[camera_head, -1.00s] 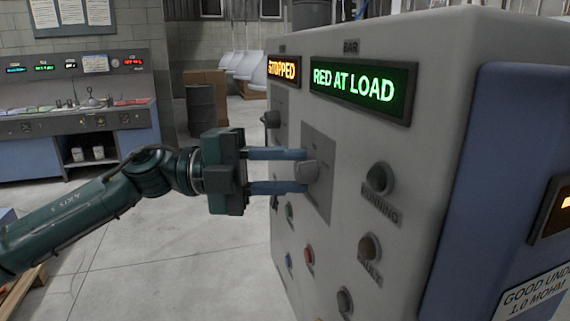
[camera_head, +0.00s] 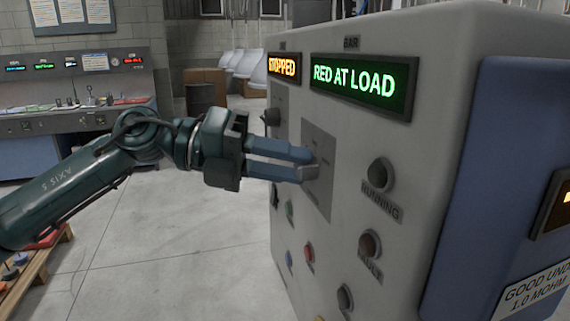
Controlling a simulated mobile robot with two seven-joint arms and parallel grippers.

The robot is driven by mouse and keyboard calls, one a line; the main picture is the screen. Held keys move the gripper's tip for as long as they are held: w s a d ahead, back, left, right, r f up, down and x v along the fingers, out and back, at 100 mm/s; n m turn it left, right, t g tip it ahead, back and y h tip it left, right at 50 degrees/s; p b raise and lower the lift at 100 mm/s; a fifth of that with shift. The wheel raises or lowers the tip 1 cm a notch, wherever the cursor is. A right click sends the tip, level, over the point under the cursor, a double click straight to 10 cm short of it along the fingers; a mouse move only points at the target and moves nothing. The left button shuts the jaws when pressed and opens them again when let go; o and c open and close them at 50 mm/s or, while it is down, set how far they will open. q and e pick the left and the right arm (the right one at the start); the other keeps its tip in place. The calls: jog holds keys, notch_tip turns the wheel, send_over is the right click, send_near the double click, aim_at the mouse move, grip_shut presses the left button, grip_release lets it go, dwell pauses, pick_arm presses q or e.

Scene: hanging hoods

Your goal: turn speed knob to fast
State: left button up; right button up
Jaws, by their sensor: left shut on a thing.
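The speed knob (camera_head: 309,172) is a light grey knob on a grey square plate (camera_head: 325,197) on the front of the pale control cabinet. My left gripper (camera_head: 308,165) is shut on the knob, one blue finger above it and one below. The fingers hide much of the knob, and the plate's markings are too small to read. My right gripper is not in view.
A second dark knob (camera_head: 271,117) sits left of the plate. An orange STOPPED display (camera_head: 283,67) and a green RED AT LOAD display (camera_head: 362,86) are above. RUNNING lamp (camera_head: 381,174) and several buttons lie right and below.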

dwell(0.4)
pick_arm(q)
jog(key=o, duration=1)
jog(key=shift+c, duration=0.2)
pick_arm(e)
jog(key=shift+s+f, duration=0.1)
pick_arm(q)
jog(key=shift+a, duration=0.1)
jog(key=shift+a, duration=0.3)
jog(key=a+r+b, duration=0.2)
jog(key=a, duration=1)
jog(key=shift+w+r, duration=0.15)
jog(key=shift+r, duration=0.2)
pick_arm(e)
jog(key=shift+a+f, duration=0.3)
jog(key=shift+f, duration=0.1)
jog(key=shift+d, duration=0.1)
